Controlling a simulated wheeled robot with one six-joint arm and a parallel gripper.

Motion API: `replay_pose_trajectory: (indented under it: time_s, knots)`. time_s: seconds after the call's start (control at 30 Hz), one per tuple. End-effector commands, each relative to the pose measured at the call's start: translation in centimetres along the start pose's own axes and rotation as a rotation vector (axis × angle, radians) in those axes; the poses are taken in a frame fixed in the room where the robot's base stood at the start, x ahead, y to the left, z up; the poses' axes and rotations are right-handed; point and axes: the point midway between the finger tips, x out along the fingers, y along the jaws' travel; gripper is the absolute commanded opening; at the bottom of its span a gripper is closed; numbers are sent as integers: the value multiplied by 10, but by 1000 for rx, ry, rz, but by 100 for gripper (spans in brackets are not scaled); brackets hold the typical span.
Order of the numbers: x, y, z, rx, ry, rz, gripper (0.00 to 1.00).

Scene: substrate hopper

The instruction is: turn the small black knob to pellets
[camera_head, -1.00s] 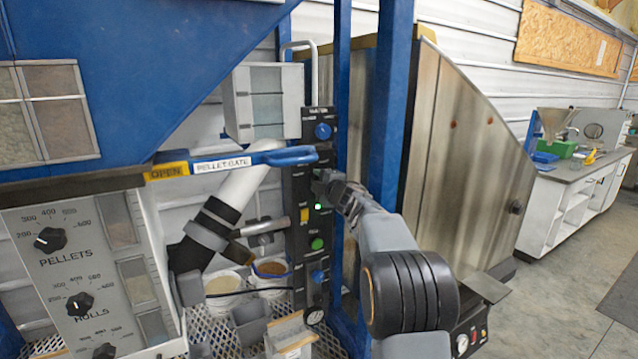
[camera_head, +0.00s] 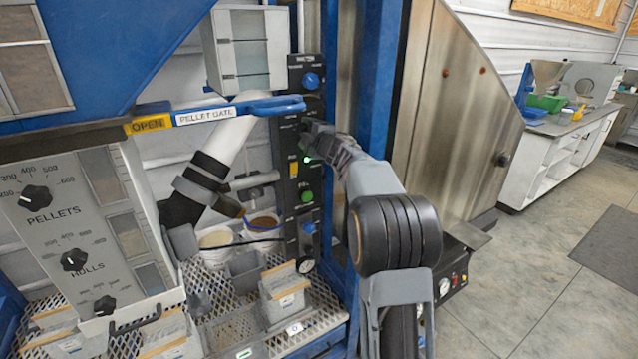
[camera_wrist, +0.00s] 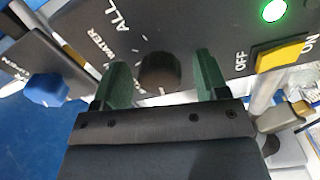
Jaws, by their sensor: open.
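The small black knob (camera_wrist: 160,72) is on the dark control panel (camera_wrist: 215,25), with the labels ALL and WATER beside it in the wrist view. Its pointer direction is too dark to read, and no PELLETS label shows there. My gripper (camera_wrist: 162,80) is open, with one green finger on each side of the knob. Small gaps seem to show between fingers and knob; I cannot tell if either touches. In the head view, my gripper (camera_head: 312,132) is at the upright black panel (camera_head: 293,180) and hides the small knob.
A blue knob (camera_head: 311,81) is above my gripper; a yellow OFF/ON switch (camera_wrist: 283,53) and a lit green lamp (camera_wrist: 274,10) are beside it. The blue pellet gate handle (camera_head: 280,106) passes close on the left. A larger PELLETS dial (camera_head: 36,197) is far left. A blue post (camera_head: 375,90) stands right.

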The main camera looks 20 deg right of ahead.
Motion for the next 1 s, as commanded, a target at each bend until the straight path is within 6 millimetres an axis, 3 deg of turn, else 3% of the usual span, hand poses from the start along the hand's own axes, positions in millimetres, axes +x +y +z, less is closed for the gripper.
replay_pose_trajectory:
  time_s: [0.23, 0.8, 1.0]
  knots:
    - [0, 5, -1, 272, -1, -2, 67]
    - [0, 7, -1, 1389, -4, -2, 67]
    - [-37, -2, 1, 1400, 0, 3, 67]
